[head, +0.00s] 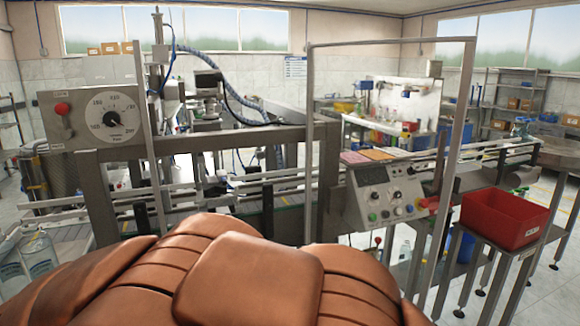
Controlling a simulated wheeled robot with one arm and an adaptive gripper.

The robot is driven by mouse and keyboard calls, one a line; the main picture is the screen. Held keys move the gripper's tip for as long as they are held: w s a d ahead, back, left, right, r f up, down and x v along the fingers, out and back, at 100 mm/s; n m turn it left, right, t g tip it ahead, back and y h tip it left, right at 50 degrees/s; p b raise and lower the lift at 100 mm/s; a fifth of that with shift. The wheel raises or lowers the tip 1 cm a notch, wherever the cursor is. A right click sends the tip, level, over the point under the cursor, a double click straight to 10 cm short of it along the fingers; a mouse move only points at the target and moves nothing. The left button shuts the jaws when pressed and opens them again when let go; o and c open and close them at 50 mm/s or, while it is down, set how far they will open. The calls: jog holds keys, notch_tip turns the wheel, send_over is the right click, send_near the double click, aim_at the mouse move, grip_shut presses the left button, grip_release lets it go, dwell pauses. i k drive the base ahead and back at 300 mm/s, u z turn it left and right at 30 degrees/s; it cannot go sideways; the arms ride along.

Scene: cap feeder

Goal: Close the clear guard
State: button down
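The clear guard (460,110) is a tall panel in a thin grey metal frame, at the right of the machine in the head view. Its left post stands near the middle of the machine front. Its right post comes lower and looks nearer to me, so the guard appears swung open, out from the machine. The pane is so clear that the control panel and room show through it. No handle can be made out for sure. My gripper is not in view, so its place relative to the guard cannot be told.
The machine has a dial panel (110,118) at the left and a sloped control panel (385,195) with buttons beside the guard. A red bin (503,218) stands on a metal stand right of the guard. Open floor (550,285) shows at the lower right.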

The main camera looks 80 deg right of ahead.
aim_at(445, 213)
jog(key=u, duration=1.4)
jog(key=k, duration=2.6)
jog(key=z, duration=3.9)
jog(key=k, duration=0.9)
jog(key=u, duration=0.1)
